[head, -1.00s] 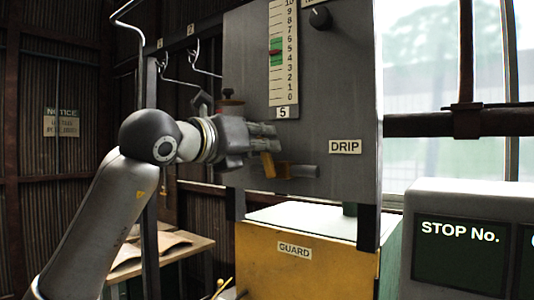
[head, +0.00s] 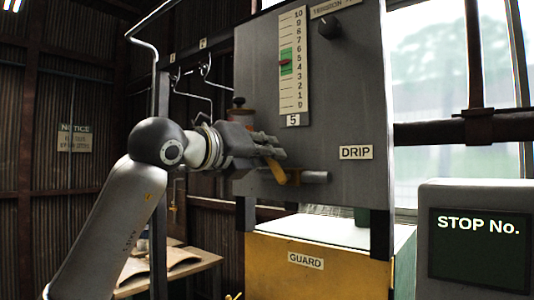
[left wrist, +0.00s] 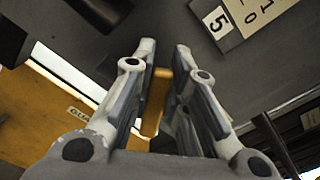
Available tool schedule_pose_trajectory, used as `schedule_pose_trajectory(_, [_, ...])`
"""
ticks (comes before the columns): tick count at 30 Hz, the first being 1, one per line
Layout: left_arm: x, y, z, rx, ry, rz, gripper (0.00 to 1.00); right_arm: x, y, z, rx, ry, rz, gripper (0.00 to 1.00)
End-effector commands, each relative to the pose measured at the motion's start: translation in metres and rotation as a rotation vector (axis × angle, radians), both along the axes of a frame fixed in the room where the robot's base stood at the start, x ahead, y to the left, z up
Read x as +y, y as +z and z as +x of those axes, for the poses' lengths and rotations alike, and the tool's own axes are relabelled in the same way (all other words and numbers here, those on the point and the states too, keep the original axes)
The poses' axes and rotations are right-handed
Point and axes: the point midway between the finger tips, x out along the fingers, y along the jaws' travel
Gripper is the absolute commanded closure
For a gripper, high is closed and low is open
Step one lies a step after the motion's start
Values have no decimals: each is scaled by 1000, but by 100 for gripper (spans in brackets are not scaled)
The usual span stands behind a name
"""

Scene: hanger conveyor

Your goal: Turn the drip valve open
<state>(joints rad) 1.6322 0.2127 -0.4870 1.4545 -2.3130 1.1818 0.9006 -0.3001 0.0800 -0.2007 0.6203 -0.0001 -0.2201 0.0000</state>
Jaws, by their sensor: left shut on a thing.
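The drip valve's yellow lever (head: 277,172) is at the lower part of the grey panel, beside a grey horizontal pipe (head: 312,176) and left of and below the DRIP label (head: 356,152). It slants down and to the right in the head view. My left gripper (head: 277,147) reaches in from the left and is shut on the lever. In the left wrist view, the yellow lever (left wrist: 157,100) lies between the two fingers of my left gripper (left wrist: 165,50). The fingers hide part of the lever in the head view. My right gripper is not in view.
The panel (head: 345,110) carries a scale (head: 293,60) and a black knob (head: 330,27). A yellow GUARD box (head: 335,275) stands below. A grey STOP No. console (head: 475,195) is at right. Wire hangers (head: 205,85) hang behind my arm, and a wooden bench (head: 185,268) stands lower left.

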Motion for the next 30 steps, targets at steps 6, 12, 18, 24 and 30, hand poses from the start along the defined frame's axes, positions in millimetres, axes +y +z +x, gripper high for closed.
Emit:
schedule_pose_trajectory(6, [0,1,0,-1,1,-1,63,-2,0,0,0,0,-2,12])
schedule_pose_trajectory(12, [0,0,0,-1,1,0,62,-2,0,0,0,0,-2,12])
schedule_pose_trajectory(18, [3,1,-3,-2,0,0,62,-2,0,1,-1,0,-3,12])
schedule_pose_trajectory(24, [18,1,-23,-6,2,0,62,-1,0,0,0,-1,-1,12])
schedule_pose_trajectory(30, [42,1,-56,-6,2,0,62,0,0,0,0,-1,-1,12])
